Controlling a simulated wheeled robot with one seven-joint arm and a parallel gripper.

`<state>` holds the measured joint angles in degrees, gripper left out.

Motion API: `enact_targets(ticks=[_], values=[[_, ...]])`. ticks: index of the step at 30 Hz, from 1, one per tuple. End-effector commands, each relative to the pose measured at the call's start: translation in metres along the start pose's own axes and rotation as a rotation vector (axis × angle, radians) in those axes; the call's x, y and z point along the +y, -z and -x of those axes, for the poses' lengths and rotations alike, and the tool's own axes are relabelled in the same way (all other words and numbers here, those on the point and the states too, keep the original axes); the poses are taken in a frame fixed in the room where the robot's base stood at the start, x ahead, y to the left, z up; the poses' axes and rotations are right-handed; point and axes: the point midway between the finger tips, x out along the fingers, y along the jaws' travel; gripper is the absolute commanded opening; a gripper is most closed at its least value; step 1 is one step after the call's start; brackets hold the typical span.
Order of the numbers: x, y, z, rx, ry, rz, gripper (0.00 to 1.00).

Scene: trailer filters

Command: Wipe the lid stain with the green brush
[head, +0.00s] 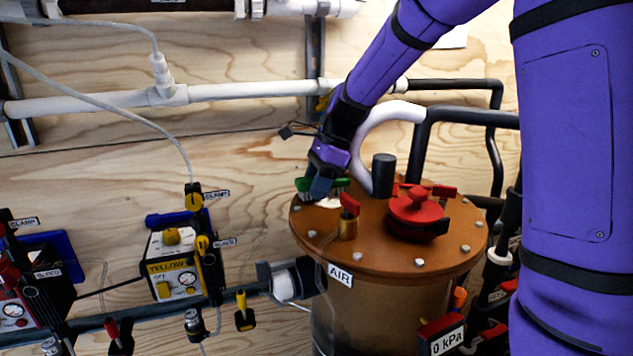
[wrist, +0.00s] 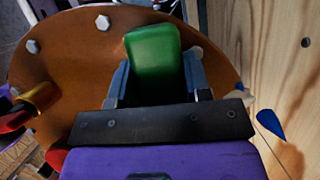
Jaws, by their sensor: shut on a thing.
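The green brush (head: 338,184) is at the back left part of the orange-brown round lid (head: 375,240) of a canister. My gripper (head: 321,186) is shut on the brush, one finger on each side. In the wrist view the green block of the brush (wrist: 154,55) sits between the two grey fingers of my gripper (wrist: 156,80), over the lid (wrist: 70,75). The bristles are mostly hidden, and I cannot tell whether they touch the lid.
A red knob (head: 415,208), a black post (head: 383,175) and a red-handled brass valve (head: 348,218) stand on the lid near my gripper. A white curved pipe (head: 372,140) rises behind it. Bolts (wrist: 103,22) ring the lid edge. A plywood wall (head: 240,150) is behind.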

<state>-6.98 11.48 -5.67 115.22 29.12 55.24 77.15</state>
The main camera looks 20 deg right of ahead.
Motion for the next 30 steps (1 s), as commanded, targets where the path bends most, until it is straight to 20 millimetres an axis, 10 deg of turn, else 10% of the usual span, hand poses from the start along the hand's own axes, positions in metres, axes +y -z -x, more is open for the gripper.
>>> enact_targets(ticks=[30], values=[[0.041,0.002,0.0,0.0,0.0,0.0,0.25]])
